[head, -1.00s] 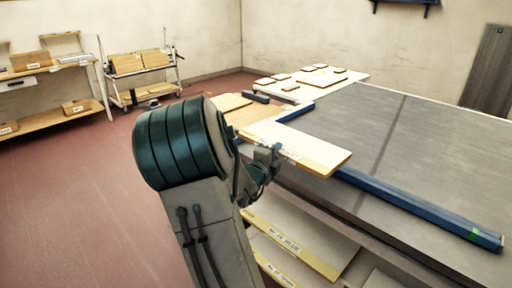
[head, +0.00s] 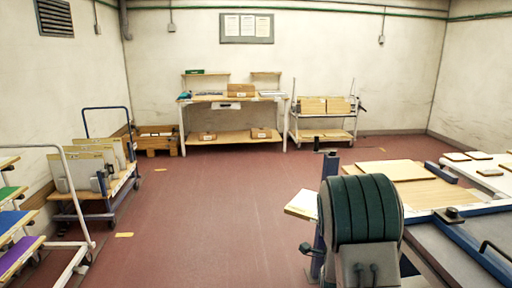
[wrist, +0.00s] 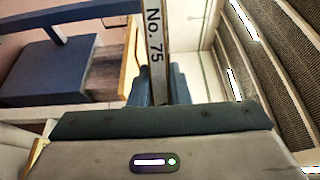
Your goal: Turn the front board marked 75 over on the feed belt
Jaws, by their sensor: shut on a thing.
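The board marked No. 75 (wrist: 155,40) shows nearly edge-on in the wrist view, its printed edge toward my camera. My gripper (wrist: 162,88) is shut on it, with a dark blue finger on each side. In the head view my arm hides the gripper, and I cannot pick out the held board with certainty. A pale board (head: 301,205) shows just left of my arm; I cannot tell whether it is the held one. The grey feed belt (head: 440,249) is partly seen at lower right, with a blue rail (head: 478,250) along it.
Wooden boards (head: 390,171) lie at the belt's far end, near a white table (head: 492,181) with small boards. A blue post (head: 330,170) stands left of my arm. Carts (head: 100,180), a workbench (head: 232,100) and a trolley (head: 325,118) line the walls. The red floor between is clear.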

